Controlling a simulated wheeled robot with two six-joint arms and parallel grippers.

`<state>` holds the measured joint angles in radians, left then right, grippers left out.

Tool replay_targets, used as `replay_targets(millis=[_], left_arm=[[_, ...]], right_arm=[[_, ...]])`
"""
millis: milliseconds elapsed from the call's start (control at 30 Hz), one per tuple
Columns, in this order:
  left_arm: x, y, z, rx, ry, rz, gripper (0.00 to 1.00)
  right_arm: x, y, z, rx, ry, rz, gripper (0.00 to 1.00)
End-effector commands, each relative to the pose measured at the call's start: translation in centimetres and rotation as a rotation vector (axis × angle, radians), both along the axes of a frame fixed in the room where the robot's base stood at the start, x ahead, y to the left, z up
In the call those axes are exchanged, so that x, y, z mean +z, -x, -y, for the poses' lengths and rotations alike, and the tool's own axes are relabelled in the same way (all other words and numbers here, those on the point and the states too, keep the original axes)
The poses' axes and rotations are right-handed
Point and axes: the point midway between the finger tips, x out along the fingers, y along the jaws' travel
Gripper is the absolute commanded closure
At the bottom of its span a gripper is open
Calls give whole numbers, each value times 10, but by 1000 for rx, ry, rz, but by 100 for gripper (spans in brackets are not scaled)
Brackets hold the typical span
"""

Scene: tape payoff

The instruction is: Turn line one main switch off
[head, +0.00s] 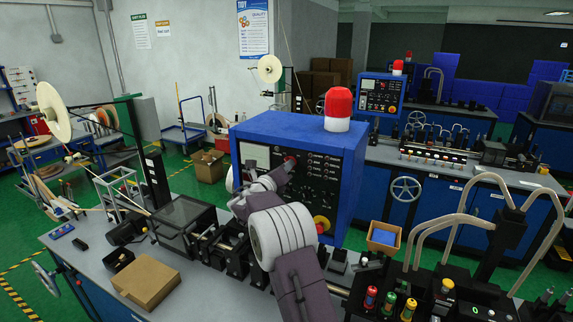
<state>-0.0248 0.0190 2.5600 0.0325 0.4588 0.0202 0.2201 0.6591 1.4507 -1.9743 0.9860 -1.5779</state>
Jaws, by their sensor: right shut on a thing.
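The line one control box (345,192) is a blue cabinet with a black front panel, standing on the near machine bench. A small red knob, likely the main switch (291,159), shows at the panel's upper middle, mostly hidden by my gripper. My right gripper (285,170) is at the panel, shut on this switch; its fingertips are small and partly hidden by my wrist. The switch's exact position cannot be read. My left gripper is not in view.
A red beacon (338,104) stands on top of the box. A red button on a yellow base (321,224) sits low on the panel. A cardboard piece (146,282) lies on the bench (75,243). Hoses (460,219) rise at right. A second line stands behind.

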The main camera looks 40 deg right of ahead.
Motion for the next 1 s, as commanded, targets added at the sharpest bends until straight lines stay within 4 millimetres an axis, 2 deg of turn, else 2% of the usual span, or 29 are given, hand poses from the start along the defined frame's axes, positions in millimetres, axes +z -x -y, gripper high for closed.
replay_targets(millis=[33,400,867,900,933,1000], left_arm=[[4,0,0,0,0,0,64],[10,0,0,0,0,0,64],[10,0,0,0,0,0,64],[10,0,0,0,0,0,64],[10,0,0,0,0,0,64],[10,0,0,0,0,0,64]], right_arm=[[10,0,0,1,21,-10,100],[8,0,0,1,68,-100,100],[8,0,0,1,73,-108,100],[8,-1,0,1,72,-108,79],[7,-1,0,1,71,-108,70],[6,0,0,1,69,-111,68]])
